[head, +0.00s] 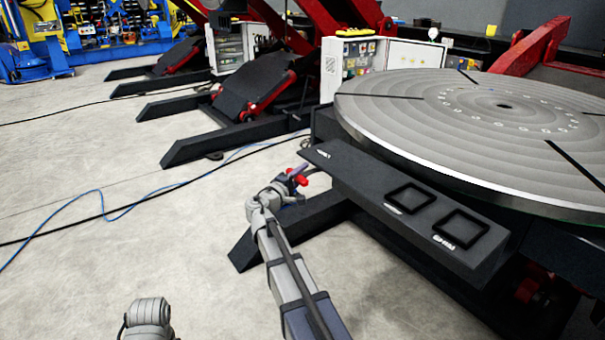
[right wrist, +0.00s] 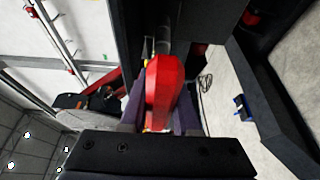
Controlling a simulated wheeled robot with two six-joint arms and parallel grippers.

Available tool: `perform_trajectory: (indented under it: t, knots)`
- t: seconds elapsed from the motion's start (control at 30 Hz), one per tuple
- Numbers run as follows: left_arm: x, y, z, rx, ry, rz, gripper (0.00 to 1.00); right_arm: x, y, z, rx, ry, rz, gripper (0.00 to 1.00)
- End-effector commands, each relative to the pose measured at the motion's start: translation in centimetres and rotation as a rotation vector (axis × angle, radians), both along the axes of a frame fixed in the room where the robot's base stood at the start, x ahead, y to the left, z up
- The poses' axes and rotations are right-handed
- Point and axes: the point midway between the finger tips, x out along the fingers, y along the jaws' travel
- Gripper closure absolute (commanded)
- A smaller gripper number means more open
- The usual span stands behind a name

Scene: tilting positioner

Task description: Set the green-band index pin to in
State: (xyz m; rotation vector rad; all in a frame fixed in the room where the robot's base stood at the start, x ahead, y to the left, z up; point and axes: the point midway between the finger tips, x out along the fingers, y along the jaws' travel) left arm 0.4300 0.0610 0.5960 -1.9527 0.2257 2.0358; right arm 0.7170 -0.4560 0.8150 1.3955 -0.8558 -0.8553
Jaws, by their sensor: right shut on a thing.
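A red handle (right wrist: 164,88) stands between the two fingers of my right gripper (right wrist: 160,118) in the right wrist view, and the gripper is shut on it. In the head view my right gripper (head: 298,178) is beside the left end of the dark panel on the positioner, with a bit of the red handle (head: 301,181) showing. A grey rod runs on from the far end of the handle in the wrist view. No green band can be made out on it, so I cannot tell which pin it belongs to. My left gripper is out of view.
The dark panel (head: 350,180) carries two square black frames and small white labels. The round grooved turntable (head: 470,115) lies above and behind it. A dark base leg (head: 262,243) is under my right arm. Cables (head: 103,208) cross the open floor at left.

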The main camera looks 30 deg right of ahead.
Motion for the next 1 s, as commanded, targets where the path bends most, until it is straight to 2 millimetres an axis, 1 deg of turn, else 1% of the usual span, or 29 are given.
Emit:
perform_trajectory:
  t: [0.83,0.93,1.0]
  knots:
    - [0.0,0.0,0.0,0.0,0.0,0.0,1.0,0.0,0.1,-0.1,0.003,-0.001,0.0,1.0]
    - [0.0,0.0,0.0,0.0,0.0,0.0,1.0,0.0,-0.4,-0.1,0.003,-0.001,-0.001,1.0]
    - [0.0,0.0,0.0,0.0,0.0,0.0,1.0,0.1,-1.3,-0.1,0.003,-0.001,-0.001,1.0]
